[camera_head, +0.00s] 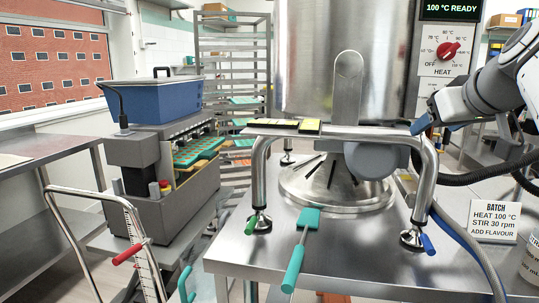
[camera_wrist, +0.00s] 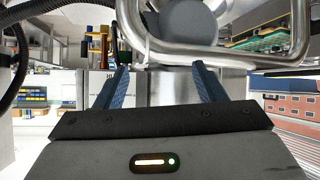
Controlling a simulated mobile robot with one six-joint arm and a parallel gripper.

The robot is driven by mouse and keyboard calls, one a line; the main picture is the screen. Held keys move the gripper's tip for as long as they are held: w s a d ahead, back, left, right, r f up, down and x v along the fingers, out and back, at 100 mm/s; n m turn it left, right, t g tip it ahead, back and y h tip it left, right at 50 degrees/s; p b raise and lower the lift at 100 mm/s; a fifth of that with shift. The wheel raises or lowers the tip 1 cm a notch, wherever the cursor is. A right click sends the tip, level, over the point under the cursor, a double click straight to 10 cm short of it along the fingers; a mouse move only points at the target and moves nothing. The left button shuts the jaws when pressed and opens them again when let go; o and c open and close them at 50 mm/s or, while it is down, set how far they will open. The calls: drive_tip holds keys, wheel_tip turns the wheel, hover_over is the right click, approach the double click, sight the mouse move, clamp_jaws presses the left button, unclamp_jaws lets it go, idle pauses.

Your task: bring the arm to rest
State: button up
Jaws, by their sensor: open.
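My arm comes in from the right in the head view. My gripper (camera_wrist: 160,80) shows in the wrist view with its two blue fingers spread apart. Nothing is between the fingers. In the head view the blue fingertips (camera_head: 421,124) are near the right end of the metal tube frame, in front of the steel kettle. I cannot tell from the picture whether they touch the frame. The heat knob (camera_head: 448,50) is red, and the display (camera_head: 450,9) above it reads 100 °C READY.
The steel kettle (camera_head: 320,60) stands on the steel table (camera_head: 350,262) behind the tube frame (camera_head: 258,180). A teal spatula (camera_head: 297,255) lies at the front. A batch card (camera_head: 493,222) stands at right. The depositor with its blue hopper (camera_head: 165,98) is at left, before a tray rack (camera_head: 232,60).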

drive_tip(key=s+a+f+m+g+y+p, duration=0.1)
drive_tip(key=s+a+f+g+p, duration=0.4)
drive_tip(key=a+f+p, duration=0.6)
drive_tip(key=s+a+f+g+p, duration=0.3)
drive_tip(key=s+a+f+p, duration=0.3)
drive_tip(key=s, duration=0.4)
drive_tip(key=shift+s+g+h, duration=0.2)
drive_tip(key=shift+g+h, duration=0.1)
drive_tip(key=shift+f, duration=0.1)
